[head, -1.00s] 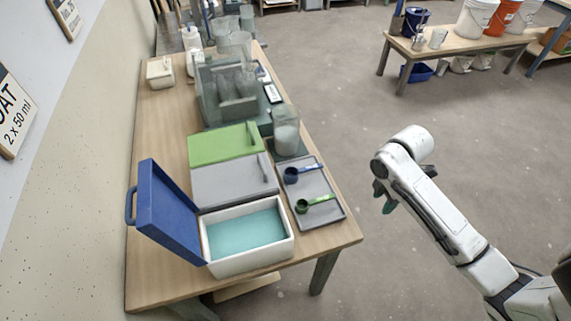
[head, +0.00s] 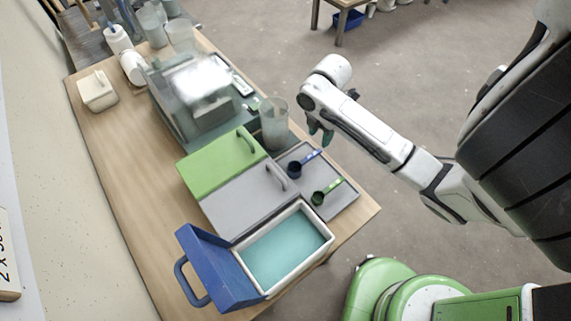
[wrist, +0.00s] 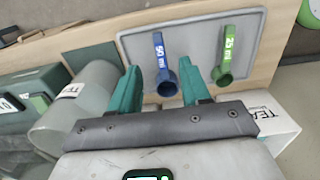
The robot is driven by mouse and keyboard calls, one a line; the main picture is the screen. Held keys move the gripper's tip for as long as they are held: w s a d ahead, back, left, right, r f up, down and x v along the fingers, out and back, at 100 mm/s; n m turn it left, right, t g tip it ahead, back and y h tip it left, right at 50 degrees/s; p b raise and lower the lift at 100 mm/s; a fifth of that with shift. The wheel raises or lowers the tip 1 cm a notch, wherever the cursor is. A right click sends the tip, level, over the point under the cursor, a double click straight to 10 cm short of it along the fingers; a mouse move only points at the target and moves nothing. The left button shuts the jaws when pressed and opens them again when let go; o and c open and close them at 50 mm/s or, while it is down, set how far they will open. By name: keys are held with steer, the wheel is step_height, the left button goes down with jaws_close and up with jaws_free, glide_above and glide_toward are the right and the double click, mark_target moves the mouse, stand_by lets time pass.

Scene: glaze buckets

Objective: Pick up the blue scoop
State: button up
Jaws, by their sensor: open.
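The blue scoop (head: 303,164) lies on a grey tray (head: 346,199) at the right side of the wooden table. In the wrist view the blue scoop (wrist: 160,54) is marked "50 ml", its handle pointing up and its bowl towards me. I cannot tell the remaining height between the fingers and the scoop.
A green scoop (head: 326,192) lies beside the blue one on the same tray; it reads "25 ml" in the wrist view (wrist: 229,47). A clear jar (head: 274,125) stands just behind the tray. Left are green and grey lidded boxes and an open white box (head: 327,233) of teal glaze.

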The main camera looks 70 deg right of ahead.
glide_above(317, 152)
step_height(317, 152, down, 4)
steer(key=shift+f, duration=0.25)
steer(key=shift+f+p, duration=0.55)
steer(key=shift+f, duration=2.2)
steer(key=shift+c, duration=0.3)
jaws_close()
